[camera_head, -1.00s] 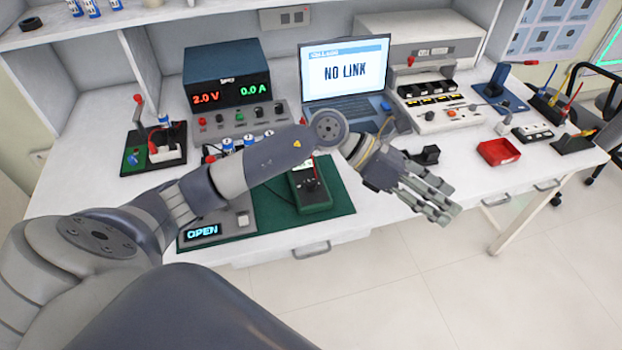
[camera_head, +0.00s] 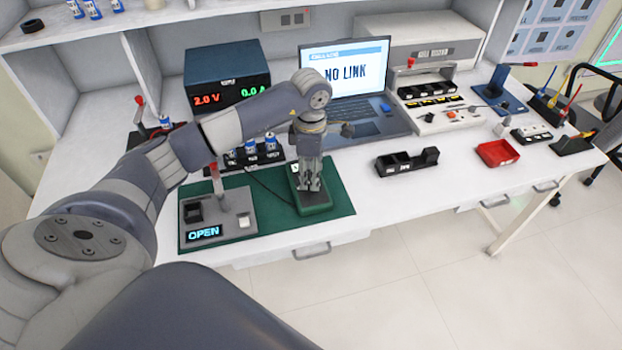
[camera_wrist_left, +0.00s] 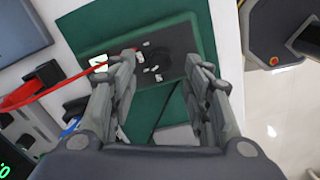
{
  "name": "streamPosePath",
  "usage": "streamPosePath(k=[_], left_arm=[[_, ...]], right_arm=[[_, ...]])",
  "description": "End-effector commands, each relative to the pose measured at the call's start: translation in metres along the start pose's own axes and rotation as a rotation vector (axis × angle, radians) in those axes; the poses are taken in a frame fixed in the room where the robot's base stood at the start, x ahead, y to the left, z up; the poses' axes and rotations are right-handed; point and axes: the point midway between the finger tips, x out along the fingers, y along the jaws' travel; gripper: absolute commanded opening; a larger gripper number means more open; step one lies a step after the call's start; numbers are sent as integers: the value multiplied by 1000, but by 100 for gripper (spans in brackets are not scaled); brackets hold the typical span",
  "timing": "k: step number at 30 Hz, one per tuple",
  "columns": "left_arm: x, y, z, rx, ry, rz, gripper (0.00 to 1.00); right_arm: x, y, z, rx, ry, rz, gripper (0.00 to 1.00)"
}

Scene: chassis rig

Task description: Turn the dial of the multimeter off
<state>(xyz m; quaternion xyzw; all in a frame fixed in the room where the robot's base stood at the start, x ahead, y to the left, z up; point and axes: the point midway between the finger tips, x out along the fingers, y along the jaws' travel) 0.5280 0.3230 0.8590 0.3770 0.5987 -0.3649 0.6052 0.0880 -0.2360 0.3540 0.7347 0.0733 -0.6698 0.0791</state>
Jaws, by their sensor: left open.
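The green-cased multimeter (camera_head: 316,209) lies on the green mat (camera_head: 262,206) at the front of the bench. My left gripper (camera_head: 311,186) points down over it and hides much of its face in the head view. In the left wrist view the multimeter (camera_wrist_left: 155,37) lies beyond the open fingers, with its dark round dial (camera_wrist_left: 154,66) between the fingertips of my left gripper (camera_wrist_left: 165,72). The fingers are apart with nothing between them; whether they touch the meter I cannot tell. The dial's setting is too small to read. My right gripper is out of view.
A grey fixture with an "OPEN" display (camera_head: 204,233) stands left of the multimeter. Behind are a power supply (camera_head: 226,82) and a laptop (camera_head: 346,78) reading "NO LINK". A black holder (camera_head: 407,162) and red tray (camera_head: 497,152) lie to the right.

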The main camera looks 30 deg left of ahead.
Motion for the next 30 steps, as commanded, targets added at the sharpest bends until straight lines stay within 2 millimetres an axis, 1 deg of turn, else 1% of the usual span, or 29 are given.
streamPosePath(k=[1, 3, 7, 12, 18, 19, 20, 21, 23, 24, 25, 30], left_arm=[[9, -1, 0, -2, 2, -4, 44], [19, -1, 0, -1, 1, -3, 44], [33, -1, 0, 0, -1, -2, 44], [40, 0, 0, -1, -1, 1, 44], [41, 0, 0, -1, -1, 1, 44], [40, 0, 0, 0, -1, 1, 42], [40, 0, 0, 0, -1, 1, 35], [40, 0, 0, 0, -1, 1, 26], [40, 0, 0, 0, -1, 1, 13], [40, 0, 0, 0, -1, 1, 4], [40, 0, 0, 0, -1, 1, 0], [40, 0, 0, -2, -2, 1, 0]], right_arm=[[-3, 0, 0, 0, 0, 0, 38], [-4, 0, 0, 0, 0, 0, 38], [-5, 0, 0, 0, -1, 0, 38], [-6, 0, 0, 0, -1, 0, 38], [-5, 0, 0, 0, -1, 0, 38], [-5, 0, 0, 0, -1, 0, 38], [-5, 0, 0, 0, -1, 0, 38], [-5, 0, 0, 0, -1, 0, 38], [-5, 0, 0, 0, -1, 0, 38], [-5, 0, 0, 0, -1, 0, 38], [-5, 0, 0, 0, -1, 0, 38], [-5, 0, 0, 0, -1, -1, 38]])
